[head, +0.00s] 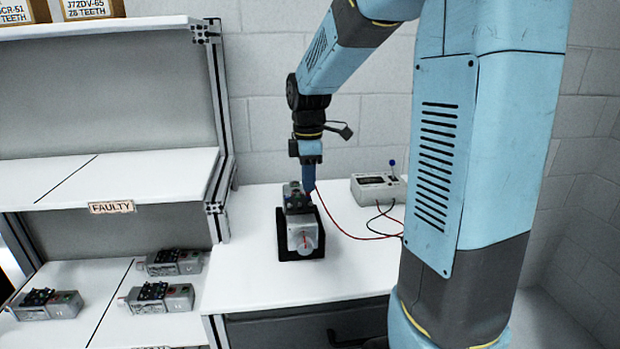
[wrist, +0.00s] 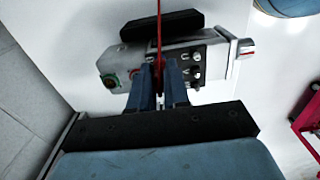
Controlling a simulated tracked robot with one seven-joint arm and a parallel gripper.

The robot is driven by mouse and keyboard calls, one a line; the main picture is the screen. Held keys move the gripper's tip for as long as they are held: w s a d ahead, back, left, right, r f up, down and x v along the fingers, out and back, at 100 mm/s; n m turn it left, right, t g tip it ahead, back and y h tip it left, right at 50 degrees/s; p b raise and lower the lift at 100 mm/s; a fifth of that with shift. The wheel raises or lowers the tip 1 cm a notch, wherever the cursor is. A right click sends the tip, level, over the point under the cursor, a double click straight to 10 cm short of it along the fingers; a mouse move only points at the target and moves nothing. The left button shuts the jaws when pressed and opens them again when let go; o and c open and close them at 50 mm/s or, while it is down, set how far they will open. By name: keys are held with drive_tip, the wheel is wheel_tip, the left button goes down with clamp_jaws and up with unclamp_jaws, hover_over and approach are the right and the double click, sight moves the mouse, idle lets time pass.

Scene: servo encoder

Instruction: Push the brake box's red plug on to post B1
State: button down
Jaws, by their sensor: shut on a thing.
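My gripper (head: 308,190) points down over the grey servo motor (head: 303,238) on the bench. In the wrist view its two blue fingers (wrist: 159,88) are shut on the red plug (wrist: 159,62), which is mostly hidden between them. The plug's red lead runs up from the fingers. The fingertips are over the motor's dark terminal block (wrist: 190,62), close to its small metal posts (wrist: 195,72). Post labels are too small to read, and I cannot tell whether the plug touches a post. The brake box (head: 372,190) stands behind and right of the motor, with red and black leads.
The motor sits in a black cradle (head: 285,246). The red lead (head: 350,236) lies across the white bench (head: 255,290). Several similar motors (head: 165,297) lie on the lower left shelf beneath a FAULTY label (head: 111,207). The bench front is clear.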

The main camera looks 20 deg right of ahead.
drive_tip(key=c, duration=1)
unclamp_jaws()
drive_tip(key=shift+r, duration=3.45)
drive_tip(key=shift+s, duration=0.1)
drive_tip(key=shift+s+r+m, duration=0.25)
drive_tip(key=shift+s+m, duration=0.05)
drive_tip(key=s+m+t, duration=0.2)
drive_tip(key=s+m, duration=0.3)
drive_tip(key=s, duration=0.2)
drive_tip(key=s+m+t, duration=0.1)
drive_tip(key=s+m, duration=0.4)
drive_tip(key=s, duration=0.2)
drive_tip(key=s+m+t, duration=0.2)
drive_tip(key=s+m, duration=0.3)
drive_tip(key=s, duration=0.2)
drive_tip(key=shift+s+d+r+t, duration=0.1)
drive_tip(key=shift+d+r+t, duration=0.05)
drive_tip(key=shift+r+t, duration=0.2)
